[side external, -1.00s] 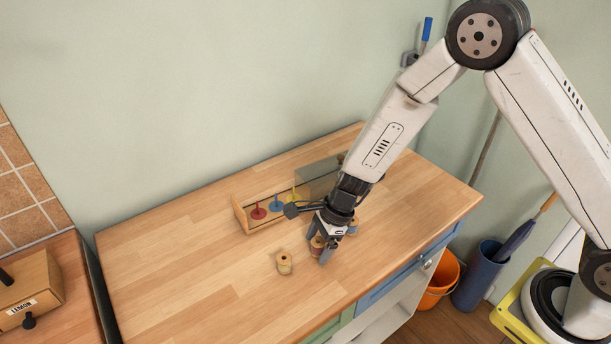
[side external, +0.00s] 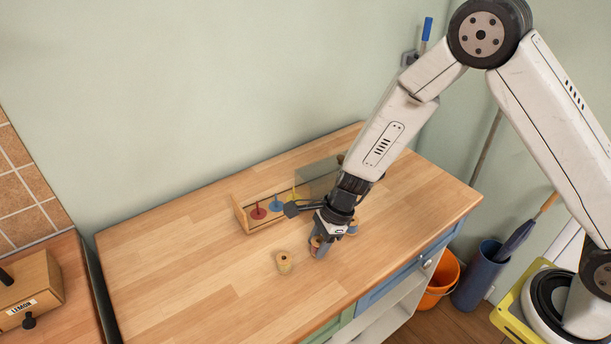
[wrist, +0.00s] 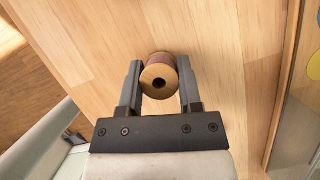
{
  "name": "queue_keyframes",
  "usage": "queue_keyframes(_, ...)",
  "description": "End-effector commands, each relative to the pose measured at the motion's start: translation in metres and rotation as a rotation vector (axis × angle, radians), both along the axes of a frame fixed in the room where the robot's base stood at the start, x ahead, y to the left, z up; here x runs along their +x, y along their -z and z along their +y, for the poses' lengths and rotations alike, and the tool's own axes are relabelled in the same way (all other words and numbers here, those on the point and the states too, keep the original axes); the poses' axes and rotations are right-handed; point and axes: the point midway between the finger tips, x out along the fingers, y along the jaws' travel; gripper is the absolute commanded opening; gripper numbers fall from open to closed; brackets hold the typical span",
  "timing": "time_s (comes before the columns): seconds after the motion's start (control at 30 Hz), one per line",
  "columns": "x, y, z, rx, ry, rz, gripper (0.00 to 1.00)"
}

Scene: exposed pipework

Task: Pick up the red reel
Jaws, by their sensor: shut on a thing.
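The red reel (wrist: 158,78) is between the two fingers of my gripper (wrist: 160,72) in the wrist view. It has a pale wooden end with a dark centre hole and a reddish band. My gripper is shut on it. In the side view my gripper (side external: 319,250) is low over the bench, and its fingers hide much of the reel. I cannot tell whether the reel touches the bench top.
A wooden rack (side external: 241,215) with red, blue and yellow pegs stands behind. The left part of the bench (side external: 180,260) is clear.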

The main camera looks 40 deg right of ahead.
Motion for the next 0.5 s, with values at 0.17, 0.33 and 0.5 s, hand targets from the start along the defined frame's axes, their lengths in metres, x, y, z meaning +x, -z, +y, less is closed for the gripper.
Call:
queue_keyframes(0.17,0.000,-0.010,0.000,0.001,-0.001,-0.002,0.00)
queue_keyframes(0.33,0.000,-0.027,0.000,0.001,-0.001,-0.003,0.00)
queue_keyframes(0.5,-0.011,-0.044,-0.003,0.000,0.000,-0.002,0.00)
